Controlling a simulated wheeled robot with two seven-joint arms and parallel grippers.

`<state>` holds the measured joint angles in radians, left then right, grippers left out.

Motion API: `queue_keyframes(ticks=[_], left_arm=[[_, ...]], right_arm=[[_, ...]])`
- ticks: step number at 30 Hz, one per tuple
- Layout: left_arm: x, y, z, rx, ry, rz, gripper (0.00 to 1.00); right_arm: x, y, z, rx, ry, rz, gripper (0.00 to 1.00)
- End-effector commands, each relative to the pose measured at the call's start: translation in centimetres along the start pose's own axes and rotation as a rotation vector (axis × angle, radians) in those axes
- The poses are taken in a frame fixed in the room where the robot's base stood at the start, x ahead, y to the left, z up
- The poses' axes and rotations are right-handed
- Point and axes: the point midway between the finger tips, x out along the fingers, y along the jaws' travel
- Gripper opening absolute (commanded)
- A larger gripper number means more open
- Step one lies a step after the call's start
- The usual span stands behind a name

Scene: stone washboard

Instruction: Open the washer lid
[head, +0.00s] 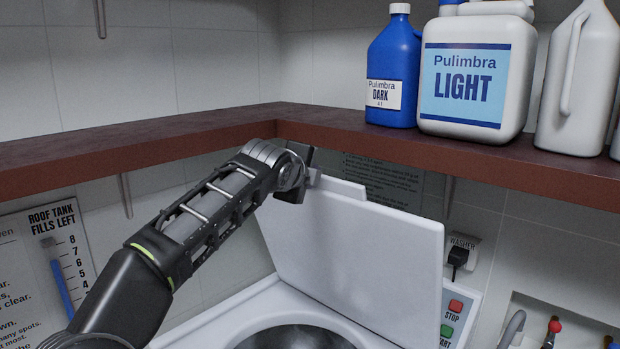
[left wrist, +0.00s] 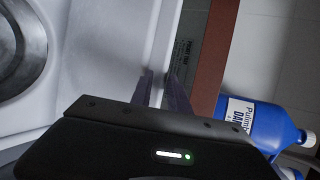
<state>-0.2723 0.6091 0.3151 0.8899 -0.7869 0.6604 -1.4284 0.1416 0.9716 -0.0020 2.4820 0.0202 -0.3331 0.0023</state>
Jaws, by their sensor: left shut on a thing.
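The white washer (head: 215,315) stands in the corner, and its round dark drum opening (head: 295,338) is uncovered. Its flat white lid (head: 360,255) stands raised, tilted up toward the back wall. My left gripper (head: 303,180) is at the lid's upper left edge, partly hidden by its own arm. In the left wrist view its two fingers (left wrist: 160,88) close on the thin lid edge (left wrist: 162,50). The drum opening also shows in that view (left wrist: 20,45). My right gripper is not in view.
A dark red shelf (head: 410,145) runs along both walls just above the lid and my left wrist. A blue bottle (head: 393,65) and white jugs (head: 475,75) stand on it. Red and green buttons (head: 452,318) are right of the lid, below a plugged-in cord (head: 458,257).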

Motion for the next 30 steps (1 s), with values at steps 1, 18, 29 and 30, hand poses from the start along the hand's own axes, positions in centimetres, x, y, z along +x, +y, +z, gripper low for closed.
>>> queue_keyframes(ticks=[1,18,29,30], left_arm=[[0.0,-0.1,-0.1,-0.002,0.002,-0.002,0.00],[-0.4,0.1,0.0,0.000,0.000,-0.001,0.33],[-5.6,0.2,-0.1,0.000,0.000,-0.005,0.33],[-6.1,0.2,-0.1,0.000,0.001,-0.004,0.33]], right_arm=[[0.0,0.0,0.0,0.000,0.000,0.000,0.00],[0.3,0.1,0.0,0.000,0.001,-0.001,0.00],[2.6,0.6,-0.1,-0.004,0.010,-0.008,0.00],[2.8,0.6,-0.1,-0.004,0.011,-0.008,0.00]])
